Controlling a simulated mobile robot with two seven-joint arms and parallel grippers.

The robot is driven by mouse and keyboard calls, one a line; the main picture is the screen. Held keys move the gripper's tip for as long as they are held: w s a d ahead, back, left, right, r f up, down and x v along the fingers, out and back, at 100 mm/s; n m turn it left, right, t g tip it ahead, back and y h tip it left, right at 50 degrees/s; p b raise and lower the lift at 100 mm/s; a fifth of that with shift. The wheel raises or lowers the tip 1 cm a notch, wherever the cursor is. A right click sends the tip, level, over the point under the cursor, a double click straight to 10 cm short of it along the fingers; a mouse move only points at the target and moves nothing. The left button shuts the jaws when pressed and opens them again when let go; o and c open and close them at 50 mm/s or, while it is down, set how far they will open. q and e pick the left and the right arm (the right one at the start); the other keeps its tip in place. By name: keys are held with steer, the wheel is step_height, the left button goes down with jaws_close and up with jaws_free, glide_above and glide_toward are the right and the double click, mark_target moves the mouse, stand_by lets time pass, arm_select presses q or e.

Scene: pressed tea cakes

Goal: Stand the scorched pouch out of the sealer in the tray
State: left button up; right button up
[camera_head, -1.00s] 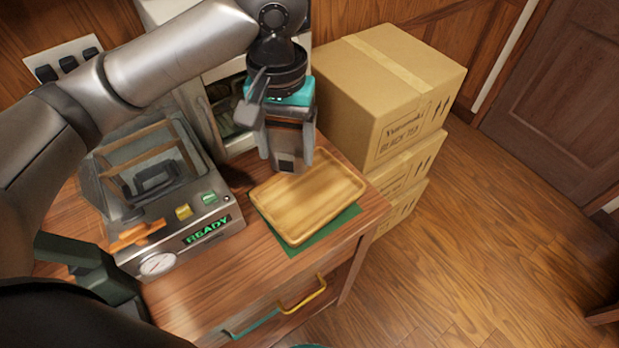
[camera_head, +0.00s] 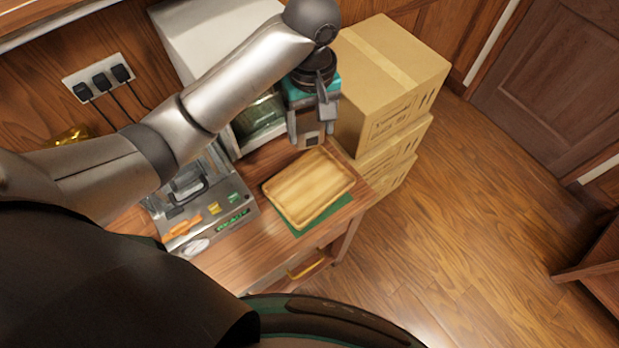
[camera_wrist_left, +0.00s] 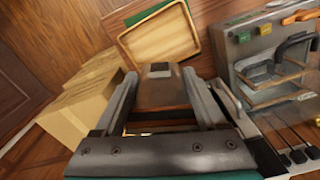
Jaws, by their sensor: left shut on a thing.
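The pouch also shows between the fingers in the left wrist view (camera_wrist_left: 160,90). The gripper holds it beyond the far edge of the wooden tray (camera_head: 308,188); I cannot tell its height. The tray is empty and lies on a green mat (camera_head: 334,208); it also shows in the left wrist view (camera_wrist_left: 160,45). The sealer (camera_head: 222,212) stands left of the tray, partly hidden by my arm. My right gripper is out of view.
Stacked cardboard boxes (camera_head: 385,85) stand right of and behind the tray. A pale cabinet with a glass front (camera_head: 258,118) stands behind the sealer. A power strip (camera_head: 98,82) is on the wall. Clear floor lies to the right.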

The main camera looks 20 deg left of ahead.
mark_target(311, 147)
arm_select(q)
step_height(311, 147, down, 3)
steer(key=shift+f+b, duration=0.1)
steer(key=shift+b, duration=0.75)
steer(key=shift+f+b, duration=1.05)
steer(key=shift+f, duration=7.3)
steer(key=shift+f, duration=0.15)
steer(key=o, duration=1.3)
steer(key=shift+c, duration=0.2)
step_height(311, 147, up, 12)
steer(key=shift+r+p, duration=0.15)
steer(key=shift+p, duration=0.8)
